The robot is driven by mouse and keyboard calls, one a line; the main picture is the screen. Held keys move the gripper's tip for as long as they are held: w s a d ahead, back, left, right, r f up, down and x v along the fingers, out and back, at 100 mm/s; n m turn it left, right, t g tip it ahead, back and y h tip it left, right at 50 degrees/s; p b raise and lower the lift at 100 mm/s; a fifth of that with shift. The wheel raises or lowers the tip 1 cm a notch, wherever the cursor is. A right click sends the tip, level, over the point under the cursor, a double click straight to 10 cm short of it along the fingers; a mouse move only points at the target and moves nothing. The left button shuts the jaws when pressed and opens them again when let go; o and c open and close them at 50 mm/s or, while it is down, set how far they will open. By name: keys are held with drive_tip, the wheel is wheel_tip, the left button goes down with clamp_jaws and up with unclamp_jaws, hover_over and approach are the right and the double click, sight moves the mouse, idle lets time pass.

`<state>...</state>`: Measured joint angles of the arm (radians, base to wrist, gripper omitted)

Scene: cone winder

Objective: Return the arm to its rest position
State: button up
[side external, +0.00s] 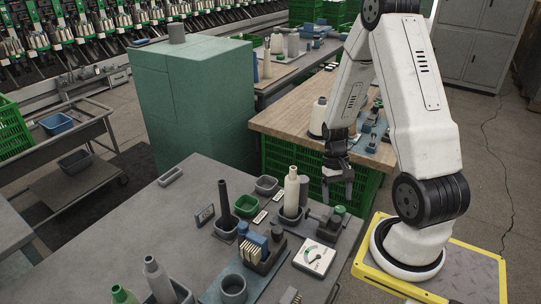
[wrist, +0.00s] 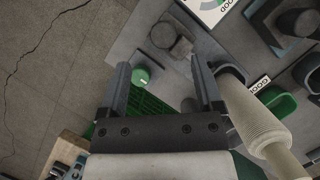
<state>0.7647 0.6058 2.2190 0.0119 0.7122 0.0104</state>
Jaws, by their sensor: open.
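My gripper (side external: 338,188) hangs fingers-down near the far right edge of the grey table (side external: 200,180), beside the wooden bench. Its fingers are apart and nothing is between them. In the wrist view the gripper (wrist: 160,66) also shows two spread, empty fingers. A cream cone (side external: 291,190) stands upright on the grey table, left of my gripper. The cone also shows close to the right finger in the wrist view (wrist: 252,118); I cannot tell the exact gap.
A green knob (side external: 340,210) is below my gripper. A dial gauge (side external: 315,258), a dark post (side external: 225,206) and small bins crowd the table. A wooden bench (side external: 285,118) with a white cone (side external: 318,116) and green crates (side external: 310,165) stand behind. A green cabinet (side external: 195,105) stands left.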

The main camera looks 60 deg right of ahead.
drive_tip(key=shift+w+r, duration=0.1)
idle(0.3)
drive_tip(key=w+a+r+n+t+h, duration=0.1)
drive_tip(key=w+a+r+n+t, duration=0.2)
drive_tip(key=a, duration=0.6)
drive_tip(key=w+a+r+n+t+h, duration=0.2)
drive_tip(key=w+a+r+n, duration=0.3)
drive_tip(key=a, duration=0.4)
wheel_tip(320, 180, up, 3)
drive_tip(key=shift+w+a+f+n+t, duration=0.1)
drive_tip(key=shift+w+a+n+t, duration=0.15)
drive_tip(key=shift+n+t, duration=0.2)
